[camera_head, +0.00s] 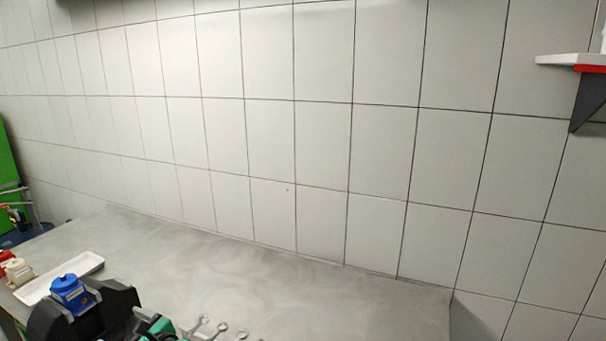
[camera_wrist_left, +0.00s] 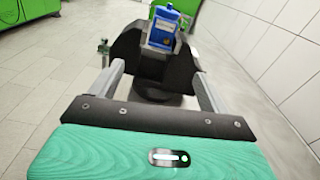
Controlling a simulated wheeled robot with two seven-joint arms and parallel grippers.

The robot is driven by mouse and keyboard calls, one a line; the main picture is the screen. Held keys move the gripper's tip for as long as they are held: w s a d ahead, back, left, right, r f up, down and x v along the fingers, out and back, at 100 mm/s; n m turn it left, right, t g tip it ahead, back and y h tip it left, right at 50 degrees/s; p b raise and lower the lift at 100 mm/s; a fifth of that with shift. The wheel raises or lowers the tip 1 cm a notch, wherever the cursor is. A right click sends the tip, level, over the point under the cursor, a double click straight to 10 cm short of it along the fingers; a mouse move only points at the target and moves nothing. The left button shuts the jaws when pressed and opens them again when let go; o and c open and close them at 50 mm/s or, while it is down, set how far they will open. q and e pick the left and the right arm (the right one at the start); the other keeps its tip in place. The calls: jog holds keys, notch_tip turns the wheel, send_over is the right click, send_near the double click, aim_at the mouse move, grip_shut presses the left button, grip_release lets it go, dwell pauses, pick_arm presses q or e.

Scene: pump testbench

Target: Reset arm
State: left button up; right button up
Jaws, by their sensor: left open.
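My left gripper (camera_wrist_left: 157,72) is open. Its two grey fingers stand wide apart in the left wrist view, with its teal body below them. Part of it (camera_head: 152,322) shows at the bottom edge of the head view, beside a black stand (camera_head: 88,315). The black stand (camera_wrist_left: 150,65) appears between and beyond the fingers in the wrist view; I cannot tell whether they touch it. A blue pump-like part (camera_head: 68,292) sits upright on the stand, and it also shows in the wrist view (camera_wrist_left: 163,28). My right gripper is not in view.
A grey table (camera_head: 270,290) has a wide clear area against the tiled wall (camera_head: 270,130). A white tray (camera_head: 85,268) and a beige part (camera_head: 17,270) lie at left. Several wrenches (camera_head: 222,327) lie at the front edge. A shelf (camera_head: 560,60) juts out at upper right.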

pick_arm(q)
jog(key=s+d+f+n+g+h, duration=0.1)
jog(key=s+d+f+n+h, duration=0.3)
jog(key=s+f+n+h, duration=0.65)
jog(key=s+d+f+n+g+h, duration=0.1)
jog(key=s+d+f+n+h, duration=0.2)
jog(key=s, duration=0.4)
jog(key=s+d+f+n+g+h, duration=0.1)
jog(key=s+d+n, duration=0.2)
jog(key=s+d, duration=0.3)
jog(key=s+d+f+n+g+h, duration=0.1)
jog(key=s+d+f+n+h, duration=0.15)
jog(key=s, duration=0.65)
notch_tip(320, 180, down, 29)
jog(key=y, duration=0.1)
jog(key=s+a+f+g, duration=0.2)
jog(key=s+f, duration=1.7)
jog(key=f, duration=0.1)
jog(key=shift+s+a+f, duration=0.2)
jog(key=shift+a, duration=0.1)
